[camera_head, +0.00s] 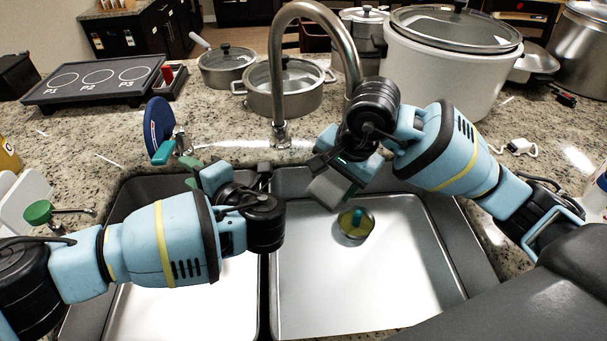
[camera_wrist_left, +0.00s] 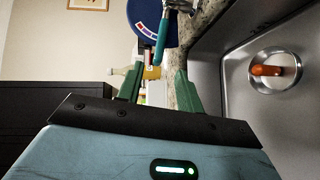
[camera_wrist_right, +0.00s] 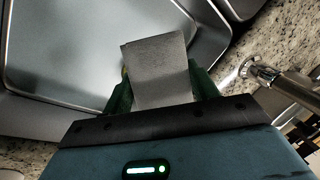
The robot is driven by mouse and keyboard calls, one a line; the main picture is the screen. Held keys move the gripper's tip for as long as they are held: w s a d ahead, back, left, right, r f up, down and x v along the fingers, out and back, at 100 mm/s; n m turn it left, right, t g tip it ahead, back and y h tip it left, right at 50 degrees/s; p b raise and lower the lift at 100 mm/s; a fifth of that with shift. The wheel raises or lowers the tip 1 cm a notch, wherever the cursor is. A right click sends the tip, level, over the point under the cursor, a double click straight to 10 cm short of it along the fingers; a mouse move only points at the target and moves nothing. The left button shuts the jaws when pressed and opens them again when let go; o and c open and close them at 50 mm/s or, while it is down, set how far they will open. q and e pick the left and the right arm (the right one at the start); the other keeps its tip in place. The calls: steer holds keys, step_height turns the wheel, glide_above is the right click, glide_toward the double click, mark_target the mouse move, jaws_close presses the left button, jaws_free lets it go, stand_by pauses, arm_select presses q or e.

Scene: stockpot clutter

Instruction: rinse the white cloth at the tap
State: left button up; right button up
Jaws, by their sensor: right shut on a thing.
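The white cloth (camera_head: 328,189), a greyish flat square, hangs from my right gripper (camera_head: 340,172) over the right basin. In the right wrist view the cloth (camera_wrist_right: 158,70) sits between the fingers of my right gripper (camera_wrist_right: 160,92). The curved metal tap (camera_head: 283,80) stands behind the basins; its spout end is hidden behind my right wrist. A teal lever (camera_head: 163,152) on a metal base stands left of the tap beside a blue disc (camera_head: 157,122). My left gripper (camera_head: 190,172) is open and empty, close to the lever; in the left wrist view the lever (camera_wrist_left: 163,38) lies beyond its fingertips (camera_wrist_left: 158,80).
The right basin (camera_head: 420,260) has a drain with a yellow-and-teal thing (camera_head: 355,220). The left basin (camera_head: 140,305) lies under my left arm; its drain holds an orange thing (camera_wrist_left: 268,70). Pots (camera_head: 285,95) and a large white cooker (camera_head: 440,80) stand behind the sink.

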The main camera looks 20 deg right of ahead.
arm_select(q)
jaws_close()
steer(key=w+a+r+m+g+h, duration=0.2)
steer(key=r+m, duration=0.5)
steer(key=m, duration=0.5)
steer(key=w+a+r+m+g+h, duration=0.2)
steer(key=a+r+m+g+h, duration=0.3)
steer(key=m, duration=0.8)
step_height(320, 180, up, 3)
steer(key=a+h, duration=0.1)
steer(key=h, duration=0.2)
steer(key=shift+f+m, duration=0.15)
steer(key=shift+m, duration=0.15)
